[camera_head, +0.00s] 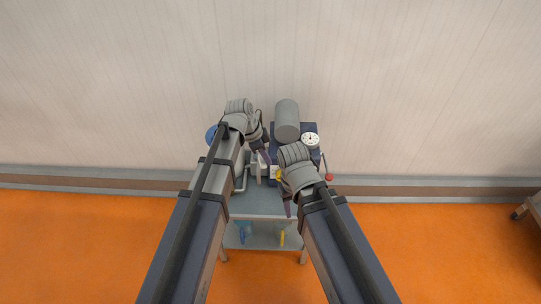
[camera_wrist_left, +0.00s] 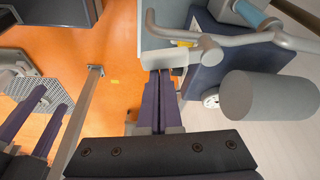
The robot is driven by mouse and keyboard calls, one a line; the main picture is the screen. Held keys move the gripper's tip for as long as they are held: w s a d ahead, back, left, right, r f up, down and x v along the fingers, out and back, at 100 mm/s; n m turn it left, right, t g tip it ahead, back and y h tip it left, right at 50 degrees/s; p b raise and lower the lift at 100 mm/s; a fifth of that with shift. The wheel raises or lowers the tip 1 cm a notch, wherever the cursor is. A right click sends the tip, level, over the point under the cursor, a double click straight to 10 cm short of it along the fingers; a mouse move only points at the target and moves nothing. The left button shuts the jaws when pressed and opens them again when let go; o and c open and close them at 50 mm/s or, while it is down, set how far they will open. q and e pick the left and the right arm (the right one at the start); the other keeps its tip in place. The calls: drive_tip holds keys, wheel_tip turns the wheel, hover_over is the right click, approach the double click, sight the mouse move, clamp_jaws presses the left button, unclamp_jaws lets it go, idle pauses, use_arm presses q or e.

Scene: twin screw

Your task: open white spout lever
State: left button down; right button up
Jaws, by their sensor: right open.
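The white spout lever (camera_wrist_left: 158,61) is a small pale block in the left wrist view, at the end of a grey pipe. My left gripper (camera_wrist_left: 161,74) has its two purple fingers nearly together, with their tips at the lever's lower edge and a thin gap between them. They look shut on it, though the contact is partly hidden. In the head view my left gripper (camera_head: 264,157) is at the front of the machine. My right gripper (camera_head: 287,208) is open and lower, in front of the machine. Its parted purple fingers also show in the left wrist view (camera_wrist_left: 35,122).
The dark blue machine (camera_head: 311,158) carries a grey cylinder (camera_head: 287,118), a white dial (camera_head: 310,140) and a red-knobbed lever (camera_head: 329,177). It stands on a grey cart (camera_head: 262,205) against the wall. A lower shelf (camera_head: 262,237) holds blue and yellow items. Orange floor around the cart is clear.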

use_arm(q)
drive_tip(key=shift+s+a, duration=0.25)
drive_tip(key=shift+a, duration=0.45)
idle(0.5)
